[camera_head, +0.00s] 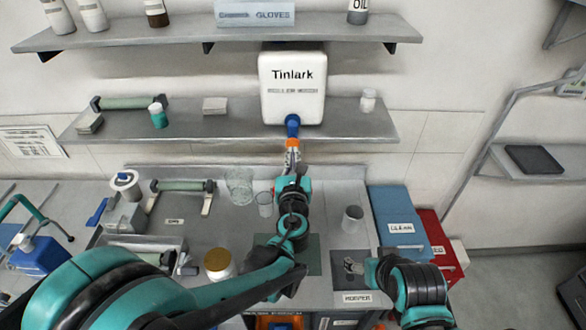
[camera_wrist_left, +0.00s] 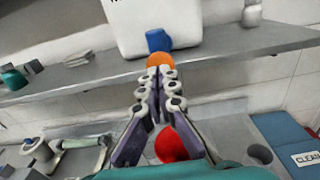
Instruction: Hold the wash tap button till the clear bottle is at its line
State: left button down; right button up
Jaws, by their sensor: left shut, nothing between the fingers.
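A white tank marked Tinlark (camera_head: 292,85) hangs at the shelf, with a blue tap (camera_head: 292,126) under it and an orange button (camera_head: 292,143) on the tap. In the wrist view the blue tap (camera_wrist_left: 158,40) and orange button (camera_wrist_left: 160,59) are just beyond my fingertips. My left gripper (camera_head: 291,166) is shut and empty, its tips at the button's lower edge; I cannot tell whether they touch it. A red round thing (camera_wrist_left: 172,146) shows between the finger bases. I cannot make out the clear bottle for certain; my left arm hides part of the bench. My right gripper (camera_head: 354,266) is low at the right.
A clear beaker (camera_head: 239,182) and a small clear cup (camera_head: 265,205) stand left of my left gripper. Blue (camera_head: 396,212) and red (camera_head: 428,228) bins are at the right. The shelf (camera_head: 215,126) runs behind.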

aim_at(292, 144)
pick_arm(q)
jog(key=shift+w, duration=0.95)
jog(key=shift+w+f+b, duration=0.1)
jog(key=shift+w+b, duration=0.3)
jog(key=shift+w, duration=0.45)
jog(key=shift+r, duration=0.25)
dwell(6.0)
